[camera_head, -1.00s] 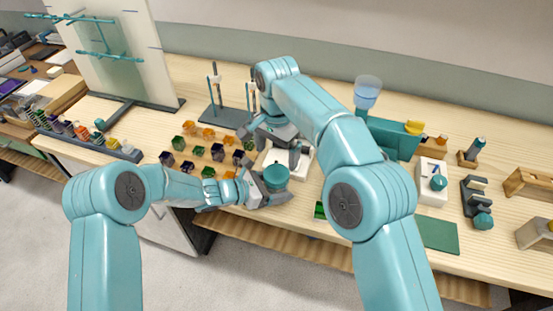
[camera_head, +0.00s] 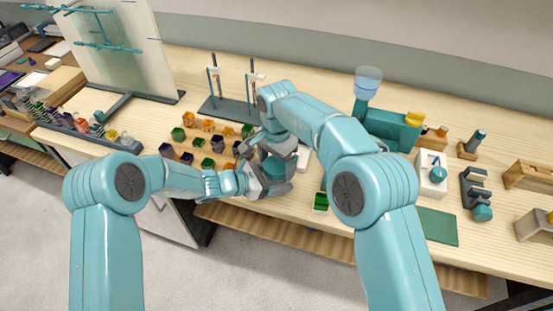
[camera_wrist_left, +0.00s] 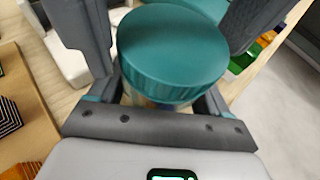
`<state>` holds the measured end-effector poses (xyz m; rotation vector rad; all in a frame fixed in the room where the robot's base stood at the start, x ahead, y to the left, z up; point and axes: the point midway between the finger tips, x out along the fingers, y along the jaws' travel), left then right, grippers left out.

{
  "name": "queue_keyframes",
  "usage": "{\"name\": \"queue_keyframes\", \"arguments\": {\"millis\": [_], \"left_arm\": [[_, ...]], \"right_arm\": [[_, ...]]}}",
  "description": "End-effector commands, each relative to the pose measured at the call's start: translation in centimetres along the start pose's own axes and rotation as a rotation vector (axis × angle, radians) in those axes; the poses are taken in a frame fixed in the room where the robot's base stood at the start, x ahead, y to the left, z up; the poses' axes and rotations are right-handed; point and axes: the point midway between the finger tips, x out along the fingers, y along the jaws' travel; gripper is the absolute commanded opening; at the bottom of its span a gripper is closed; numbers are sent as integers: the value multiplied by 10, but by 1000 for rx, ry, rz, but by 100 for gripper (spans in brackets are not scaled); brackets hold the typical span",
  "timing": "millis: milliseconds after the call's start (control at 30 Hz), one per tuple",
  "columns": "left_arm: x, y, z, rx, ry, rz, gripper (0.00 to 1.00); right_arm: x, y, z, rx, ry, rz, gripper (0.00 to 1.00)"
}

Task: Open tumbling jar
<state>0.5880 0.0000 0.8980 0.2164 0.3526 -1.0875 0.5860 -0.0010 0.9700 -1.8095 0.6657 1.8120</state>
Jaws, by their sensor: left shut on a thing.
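The jar has a round, ribbed teal lid (camera_wrist_left: 172,50), seen close in the left wrist view. The lid also shows in the head view (camera_head: 272,167). My left gripper (camera_head: 268,184) is shut on the jar below the lid, with a dark finger on either side of it in the left wrist view. The jar's body is mostly hidden by the lid and the gripper. My right gripper (camera_head: 272,150) is just above and behind the lid, its fingers apart. I cannot tell whether they touch the lid.
Several small coloured cubes (camera_head: 204,163) stand on the table left of the jar. A stand with rods (camera_head: 230,107) is behind them.

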Motion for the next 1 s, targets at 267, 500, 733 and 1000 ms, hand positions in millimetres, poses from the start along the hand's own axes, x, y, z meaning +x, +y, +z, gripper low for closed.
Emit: {"name": "queue_keyframes", "arguments": {"millis": [267, 500, 733, 1000], "left_arm": [[0, 1, 1, 0, -1, 2, 0], [-1, 2, 1, -1, -1, 4, 0], [-1, 2, 1, -2, -1, 5, 0], [-1, 2, 1, -1, -2, 4, 0]], "right_arm": [[0, 0, 0, 0, 0, 2, 36], [0, 1, 0, -216, -1, 3, 36], [0, 1, 0, -290, -2, 5, 36], [0, 1, 0, -288, -2, 4, 98]]}}
